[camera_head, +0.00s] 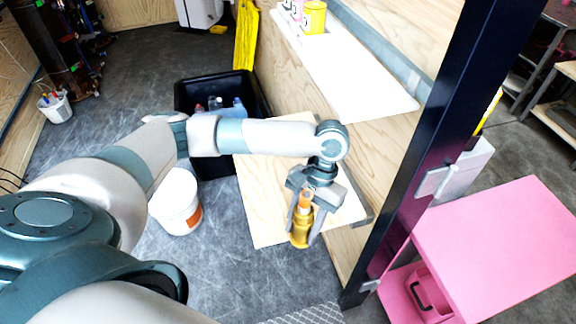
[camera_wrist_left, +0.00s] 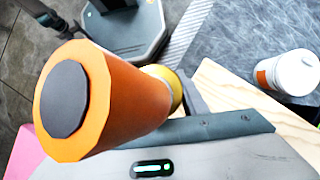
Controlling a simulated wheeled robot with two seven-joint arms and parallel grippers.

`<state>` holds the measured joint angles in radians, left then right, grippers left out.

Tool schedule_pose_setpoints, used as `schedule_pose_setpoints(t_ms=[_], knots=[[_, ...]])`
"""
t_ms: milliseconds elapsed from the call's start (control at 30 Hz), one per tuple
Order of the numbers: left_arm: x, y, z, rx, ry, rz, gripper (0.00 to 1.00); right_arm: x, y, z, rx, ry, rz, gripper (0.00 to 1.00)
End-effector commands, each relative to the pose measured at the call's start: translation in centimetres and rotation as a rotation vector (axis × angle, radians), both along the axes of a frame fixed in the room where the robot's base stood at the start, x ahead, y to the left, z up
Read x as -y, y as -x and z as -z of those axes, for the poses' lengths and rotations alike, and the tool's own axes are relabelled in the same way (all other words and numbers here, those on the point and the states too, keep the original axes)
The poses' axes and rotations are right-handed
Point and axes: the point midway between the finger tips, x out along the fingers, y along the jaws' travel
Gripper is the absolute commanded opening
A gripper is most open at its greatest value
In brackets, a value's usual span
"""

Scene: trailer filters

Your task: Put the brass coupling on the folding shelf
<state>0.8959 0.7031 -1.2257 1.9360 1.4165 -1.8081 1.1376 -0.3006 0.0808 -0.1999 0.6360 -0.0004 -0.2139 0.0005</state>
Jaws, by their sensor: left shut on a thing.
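The brass coupling (camera_head: 299,238) has a yellow brass lower part and an orange upper part. My left gripper (camera_head: 302,222) is shut on it, pointing down, with the coupling hanging between the fingers. In the left wrist view the coupling's orange body (camera_wrist_left: 120,100) with a dark round end fills the left, and a bit of brass shows behind it. The folding shelf (camera_head: 262,215) looks like the bare light plywood board jutting from the wall. In the head view the coupling overlaps its near edge; the height between them is unclear. My right gripper is not in view.
A white upper shelf (camera_head: 350,75) holds cans (camera_head: 313,18) at its far end. A dark post (camera_head: 410,170) stands right of the gripper. A black bin (camera_head: 205,92) with bottles and a white bucket (camera_head: 178,205) stand left of the board. A pink cabinet (camera_head: 500,245) is at right.

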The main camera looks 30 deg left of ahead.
Motion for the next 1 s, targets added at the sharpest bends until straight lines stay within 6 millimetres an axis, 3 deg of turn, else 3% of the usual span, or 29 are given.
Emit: schedule_pose_setpoints(t_ms=[167,467,1000], knots=[[-0.3,-2.0,0.3,0.000,0.000,0.107,0.11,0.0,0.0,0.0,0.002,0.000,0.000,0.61],[-1.9,-7.6,1.1,0.000,-0.002,0.446,0.11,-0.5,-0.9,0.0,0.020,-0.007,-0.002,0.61],[-7.5,-17.3,1.5,0.001,-0.003,1.179,0.11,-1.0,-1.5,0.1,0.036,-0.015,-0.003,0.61]])
